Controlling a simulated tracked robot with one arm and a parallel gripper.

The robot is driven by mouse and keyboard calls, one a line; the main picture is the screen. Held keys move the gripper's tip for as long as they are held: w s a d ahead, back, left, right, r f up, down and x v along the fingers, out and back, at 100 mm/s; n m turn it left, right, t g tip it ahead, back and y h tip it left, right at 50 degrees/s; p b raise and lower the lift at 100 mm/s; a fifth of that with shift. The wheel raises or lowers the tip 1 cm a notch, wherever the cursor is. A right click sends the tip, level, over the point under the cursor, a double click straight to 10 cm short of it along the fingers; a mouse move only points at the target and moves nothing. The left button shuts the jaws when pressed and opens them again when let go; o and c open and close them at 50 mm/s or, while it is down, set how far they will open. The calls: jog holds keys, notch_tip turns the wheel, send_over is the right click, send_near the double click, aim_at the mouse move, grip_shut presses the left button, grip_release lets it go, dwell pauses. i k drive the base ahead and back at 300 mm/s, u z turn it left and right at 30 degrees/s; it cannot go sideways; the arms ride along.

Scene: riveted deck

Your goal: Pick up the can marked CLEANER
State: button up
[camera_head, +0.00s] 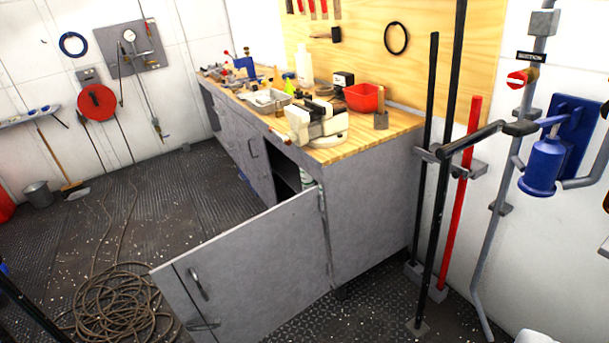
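I cannot make out any can marked CLEANER. Inside the open grey cabinet (366,215) under the workbench, a small pale item (307,179) shows in part behind the door edge; it is too small to tell what it is. The cabinet door (255,260) stands swung open toward me and hides much of the opening. A white bottle (304,66) stands upright at the back of the wooden bench top, with no readable label. My gripper is not visible in this view.
A vise (318,122) and a red bin (364,97) sit on the bench. Coiled rope (118,305) lies on the dark deck left of the door. Black poles and a red pole (460,200) stand right of the cabinet. The left-middle deck is mostly open.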

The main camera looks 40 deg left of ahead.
aim_at(307, 180)
jog(key=u, duration=0.05)
jog(key=i, duration=1.4)
jog(key=u, duration=0.7)
jog(key=i, duration=1.05)
jog(key=u, duration=1.05)
jog(key=i, duration=0.5)
jog(key=u, duration=0.3)
jog(key=k, duration=0.95)
jog(key=u, duration=0.2)
jog(key=i, duration=0.95)
jog(key=z, duration=0.1)
